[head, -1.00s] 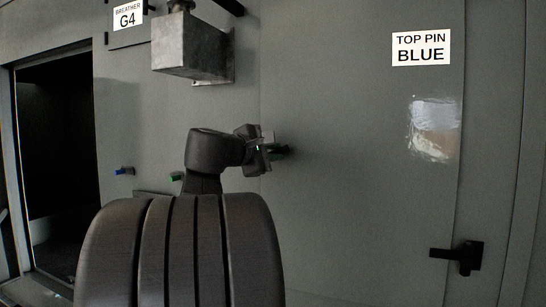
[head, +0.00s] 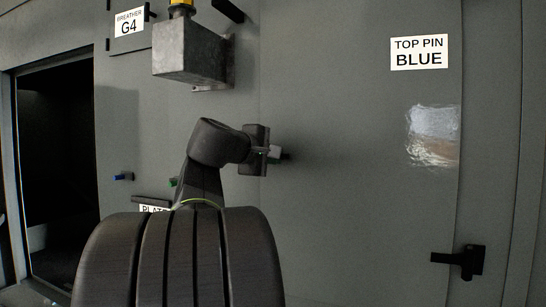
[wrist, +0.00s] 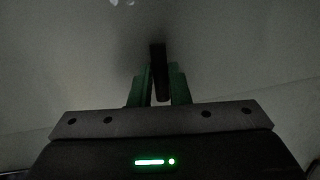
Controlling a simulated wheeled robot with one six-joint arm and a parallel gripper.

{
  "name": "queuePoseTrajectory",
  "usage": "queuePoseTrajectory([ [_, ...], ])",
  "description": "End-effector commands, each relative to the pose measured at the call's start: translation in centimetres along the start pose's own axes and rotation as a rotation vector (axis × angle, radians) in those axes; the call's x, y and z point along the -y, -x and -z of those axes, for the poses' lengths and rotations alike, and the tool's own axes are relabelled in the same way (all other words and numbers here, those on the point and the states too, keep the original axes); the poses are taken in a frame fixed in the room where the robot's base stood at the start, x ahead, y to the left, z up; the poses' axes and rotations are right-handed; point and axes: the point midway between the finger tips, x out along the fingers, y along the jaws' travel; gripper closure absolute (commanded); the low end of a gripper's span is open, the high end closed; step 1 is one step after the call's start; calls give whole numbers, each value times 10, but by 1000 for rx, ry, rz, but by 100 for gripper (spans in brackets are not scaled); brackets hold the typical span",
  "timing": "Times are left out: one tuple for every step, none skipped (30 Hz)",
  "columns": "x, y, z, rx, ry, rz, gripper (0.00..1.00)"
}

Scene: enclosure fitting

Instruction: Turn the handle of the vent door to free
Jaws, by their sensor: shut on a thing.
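My gripper (head: 275,155) reaches the grey panel just right of a vertical seam in the head view. Its green fingers also show in the wrist view, on both sides of a dark bar-shaped handle (wrist: 158,62). The gripper is shut on this handle, which stands upright in the wrist picture between the fingers. In the head view the handle (head: 287,156) is mostly hidden by my gripper, so its angle on the panel is hard to tell there. I cannot read any free or locked mark near it.
A black latch handle (head: 465,260) sits at lower right. A metal box (head: 190,62) juts out above my arm. Labels read "TOP PIN BLUE" (head: 419,52) and "BREATHER G4" (head: 129,22).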

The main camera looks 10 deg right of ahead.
Motion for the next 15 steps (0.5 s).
queuePoseTrajectory([
  [1, 0, 0, 1, 0, 3, 100],
  [1, 0, 0, 1, 0, 3, 100],
  [1, 0, 0, 1, 0, 3, 100],
  [1, 0, 0, 1, 0, 3, 100],
  [1, 0, 0, 1, 0, 3, 100],
  [1, -1, 0, 1, 0, 3, 78],
  [1, 0, 0, 1, 0, 3, 72],
  [1, 0, 0, 1, 1, 2, 66],
  [1, 0, 0, 1, 1, 2, 63],
  [1, 0, 0, 1, 1, 2, 63],
  [1, 0, 0, 1, 1, 2, 63],
  [1, 0, 0, 1, 1, 1, 63],
  [1, 0, 0, 1, 1, 1, 63],
  [1, 0, 0, 1, 1, 1, 63],
  [0, 0, 0, 1, 1, 1, 63],
])
